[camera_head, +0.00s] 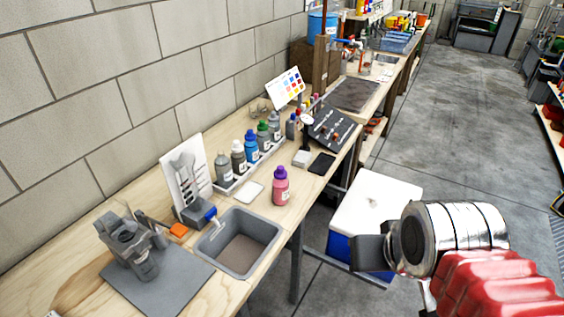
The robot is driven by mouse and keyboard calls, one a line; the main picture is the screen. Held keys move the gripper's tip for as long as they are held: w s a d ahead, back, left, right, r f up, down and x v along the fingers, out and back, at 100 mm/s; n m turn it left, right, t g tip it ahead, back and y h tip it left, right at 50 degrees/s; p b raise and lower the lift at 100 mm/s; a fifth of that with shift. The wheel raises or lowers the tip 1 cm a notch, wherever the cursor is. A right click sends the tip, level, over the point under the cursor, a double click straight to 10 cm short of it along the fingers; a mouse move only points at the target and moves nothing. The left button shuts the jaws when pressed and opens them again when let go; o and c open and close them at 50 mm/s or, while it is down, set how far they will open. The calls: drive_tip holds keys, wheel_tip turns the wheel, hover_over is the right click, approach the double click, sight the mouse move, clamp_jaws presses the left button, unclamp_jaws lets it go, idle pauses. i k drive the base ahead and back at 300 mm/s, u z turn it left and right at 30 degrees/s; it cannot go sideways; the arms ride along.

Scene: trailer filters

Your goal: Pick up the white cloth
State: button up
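Two small pale items on the wooden bench could be the white cloth, and I cannot tell which is. One is a flat off-white square (249,191) in front of the row of bottles, left of a pink bottle (280,187) with a purple cap. The other is a thicker whitish block (301,158) beside a black flat object (321,164). My arm, with silver and red parts, reaches in from the lower right. A dark part at its end, perhaps my gripper (368,252), is over a white-lidded blue cooler, away from both items. Its fingers cannot be made out.
A grey basin (238,242) and a grey clamp-like device (130,246) on a plate occupy the near bench. Bottles stand in a tray (249,168) along the wall side. The cooler (375,205) stands on the floor beside the bench. Open concrete floor (450,120) lies to the right.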

sight(302, 160)
drive_tip(key=u, duration=4.35)
drive_tip(key=k, duration=1.25)
